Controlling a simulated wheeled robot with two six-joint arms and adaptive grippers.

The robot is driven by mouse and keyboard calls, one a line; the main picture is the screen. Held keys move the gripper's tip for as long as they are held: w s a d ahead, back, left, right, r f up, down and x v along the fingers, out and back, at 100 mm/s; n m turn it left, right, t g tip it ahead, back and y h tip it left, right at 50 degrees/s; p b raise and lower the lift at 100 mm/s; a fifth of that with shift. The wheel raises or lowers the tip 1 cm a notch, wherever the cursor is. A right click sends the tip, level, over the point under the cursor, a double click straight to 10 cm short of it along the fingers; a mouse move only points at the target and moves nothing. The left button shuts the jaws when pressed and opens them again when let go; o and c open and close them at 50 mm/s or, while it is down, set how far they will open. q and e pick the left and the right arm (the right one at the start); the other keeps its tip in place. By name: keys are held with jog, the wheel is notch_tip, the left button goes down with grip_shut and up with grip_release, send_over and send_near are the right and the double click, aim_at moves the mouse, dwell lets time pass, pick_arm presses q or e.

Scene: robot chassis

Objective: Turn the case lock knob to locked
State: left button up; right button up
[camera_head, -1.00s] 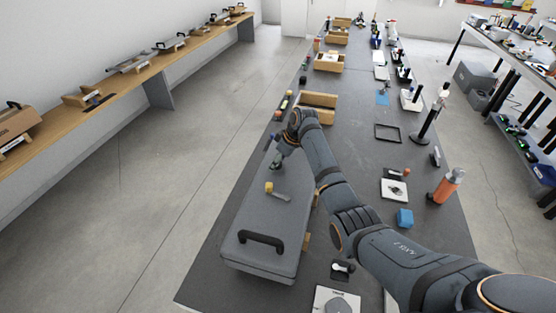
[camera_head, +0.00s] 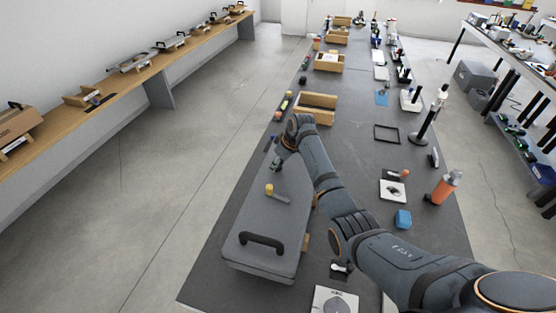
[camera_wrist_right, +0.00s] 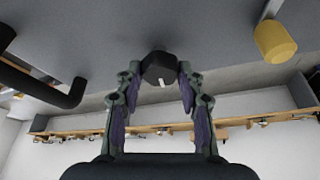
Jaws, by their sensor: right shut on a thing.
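The grey case (camera_head: 264,232) lies on the dark table in the head view, with a black handle (camera_head: 260,240) on its near part and a yellow-ended lever (camera_head: 270,190) on its lid. My right gripper (camera_head: 277,163) is at the far end of the case. In the right wrist view my right gripper (camera_wrist_right: 158,82) is shut on a black knob (camera_wrist_right: 158,66) with a white mark on its face. The yellow end (camera_wrist_right: 276,40) shows at upper right and the black handle (camera_wrist_right: 50,86) at left. My left gripper is not in view.
An open wooden box (camera_head: 316,107) stands beyond the case. An orange bottle (camera_head: 445,187), a blue cube (camera_head: 403,219) and a black stand (camera_head: 428,125) are on the table's right side. A wooden shelf (camera_head: 130,75) runs along the left wall.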

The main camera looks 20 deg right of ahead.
jog(key=m+p, duration=0.1)
jog(key=m+h+p, duration=0.1)
jog(key=p, duration=0.1)
jog(key=shift+a+r+m+t, duration=0.1)
jog(key=shift+r+m+t, duration=0.2)
jog(key=shift+r+m, duration=0.1)
jog(key=shift+f+m+h+p, duration=0.1)
jog(key=shift+m+h+p, duration=0.2)
jog(key=shift+m+p, duration=0.5)
jog(key=shift+m+h+p, duration=0.4)
jog(key=shift+m+p, duration=0.05)
jog(key=shift+m, duration=0.55)
jog(key=shift+a+f+m+h+p, duration=0.15)
jog(key=shift+m+h+p, duration=0.15)
jog(key=shift+m, duration=0.6)
jog(key=shift+m+h, duration=0.4)
jog(key=shift+m, duration=0.5)
jog(key=shift+f+m+h, duration=0.15)
jog(key=shift+m+h, duration=0.15)
jog(key=shift+m, duration=0.6)
jog(key=m+h+b, duration=0.1)
jog(key=m+b, duration=0.1)
jog(key=m, duration=0.2)
jog(key=shift+w+g+b, duration=0.1)
jog(key=shift+g+b, duration=0.2)
jog(key=shift+g, duration=0.1)
jog(key=shift+a+m+h, duration=0.1)
jog(key=shift+m+h, duration=0.2)
